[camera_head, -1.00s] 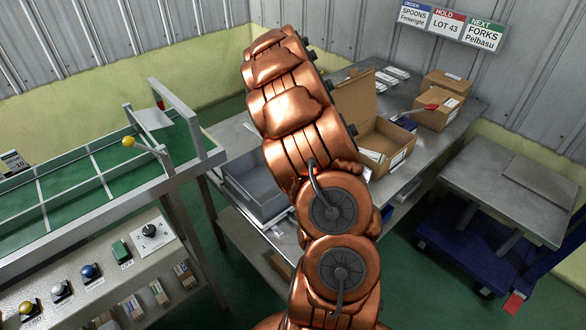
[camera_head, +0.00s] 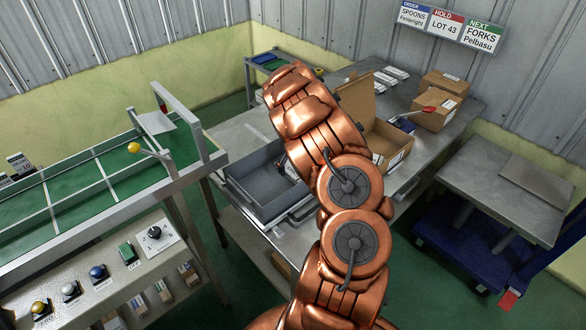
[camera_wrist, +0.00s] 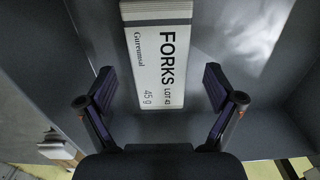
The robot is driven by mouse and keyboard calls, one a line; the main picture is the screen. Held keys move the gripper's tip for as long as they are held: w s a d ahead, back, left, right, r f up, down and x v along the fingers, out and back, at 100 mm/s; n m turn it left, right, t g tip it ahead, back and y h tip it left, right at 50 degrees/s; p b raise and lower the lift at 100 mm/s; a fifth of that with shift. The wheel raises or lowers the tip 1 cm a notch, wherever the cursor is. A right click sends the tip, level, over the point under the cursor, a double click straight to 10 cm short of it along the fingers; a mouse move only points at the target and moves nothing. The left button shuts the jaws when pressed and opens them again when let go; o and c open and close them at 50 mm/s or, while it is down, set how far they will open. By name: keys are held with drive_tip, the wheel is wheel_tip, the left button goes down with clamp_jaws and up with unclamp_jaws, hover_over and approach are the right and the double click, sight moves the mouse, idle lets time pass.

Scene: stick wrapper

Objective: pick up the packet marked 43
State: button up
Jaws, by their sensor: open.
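In the wrist view, a white packet (camera_wrist: 158,62) printed FORKS, a small LOT 43 and 45 g lies in a grey tray (camera_wrist: 222,110). More white edges show at the packet's far end. My gripper (camera_wrist: 158,78) is open, with one finger on each side of the packet and a gap to both sides. I cannot tell how high the fingertips are above the tray floor.
The tray walls rise close around my gripper. An open cardboard box (camera_head: 392,140) stands right of the tray on the table (camera_head: 235,135). Closed cartons (camera_head: 436,112) stand behind it. A green-topped bench (camera_head: 110,175) with buttons is at left, a blue cart (camera_head: 455,240) at right.

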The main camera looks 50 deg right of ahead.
drive_tip(key=shift+f, duration=0.6)
drive_tip(key=c, duration=1.2)
drive_tip(key=shift+r, duration=0.1)
drive_tip(key=shift+c, duration=0.2)
